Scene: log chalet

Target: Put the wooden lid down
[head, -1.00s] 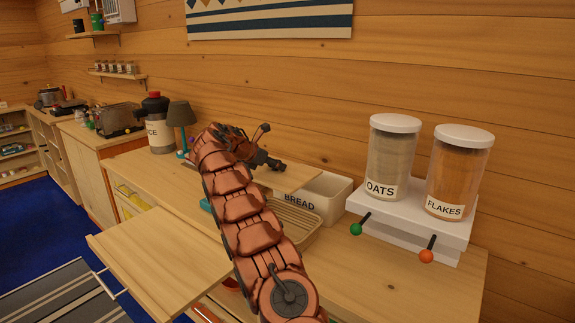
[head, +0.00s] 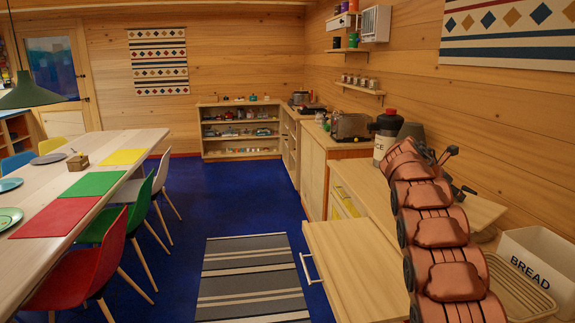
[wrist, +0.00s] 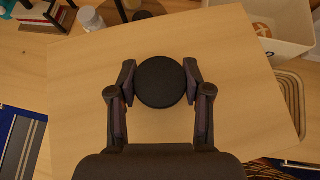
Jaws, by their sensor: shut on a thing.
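The wooden lid (head: 482,210) is a flat, pale board with a round black knob (wrist: 161,83) in its middle. My gripper (wrist: 161,84) is shut on the knob, one finger on each side. In the head view my gripper (head: 456,178) is partly hidden by my arm, and the lid is held over the counter beside the bread box. In the wrist view the lid (wrist: 235,115) fills most of the picture. The gap between the lid and the counter cannot be judged.
A toaster (head: 351,126) and a dispenser (head: 386,135) stand farther back. The long table (head: 110,150) at left has some bare surface.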

